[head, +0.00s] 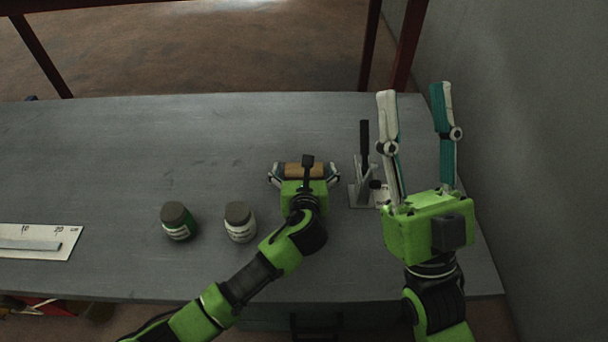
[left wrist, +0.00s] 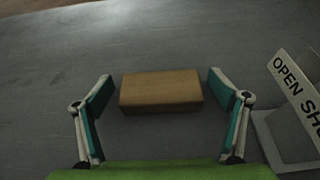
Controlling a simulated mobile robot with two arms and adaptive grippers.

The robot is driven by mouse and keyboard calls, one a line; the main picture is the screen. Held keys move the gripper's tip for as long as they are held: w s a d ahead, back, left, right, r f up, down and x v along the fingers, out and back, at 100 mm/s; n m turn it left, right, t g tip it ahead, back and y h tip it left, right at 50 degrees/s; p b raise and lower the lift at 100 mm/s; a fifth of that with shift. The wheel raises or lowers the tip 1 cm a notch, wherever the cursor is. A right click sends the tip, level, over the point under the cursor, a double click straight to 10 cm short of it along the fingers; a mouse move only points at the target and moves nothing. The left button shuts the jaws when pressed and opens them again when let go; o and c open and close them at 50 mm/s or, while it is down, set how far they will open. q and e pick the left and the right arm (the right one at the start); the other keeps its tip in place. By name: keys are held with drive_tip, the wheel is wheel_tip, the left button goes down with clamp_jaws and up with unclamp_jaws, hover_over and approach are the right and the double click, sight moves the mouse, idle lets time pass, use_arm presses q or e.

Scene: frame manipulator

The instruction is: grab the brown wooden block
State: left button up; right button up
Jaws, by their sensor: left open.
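The brown wooden block (head: 304,170) lies on the grey table in the head view, just beyond my left gripper (head: 304,178). In the left wrist view the block (left wrist: 160,91) lies crosswise between the tips of the open left gripper (left wrist: 158,95), with a gap at each end. The fingers do not touch it. My right gripper (head: 418,105) is raised at the right, its two fingers wide apart and empty.
A clamp-like lever device (head: 362,175) stands just right of the block; its "OPEN" plate (left wrist: 292,88) shows in the left wrist view. A marked plate (head: 40,241) lies far left. The table behind is clear.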

use_arm(q)
drive_tip(key=shift+w+f, duration=0.1)
drive_tip(key=shift+w, duration=0.15)
drive_tip(key=c, duration=1.2)
drive_tip(key=shift+c, duration=0.2)
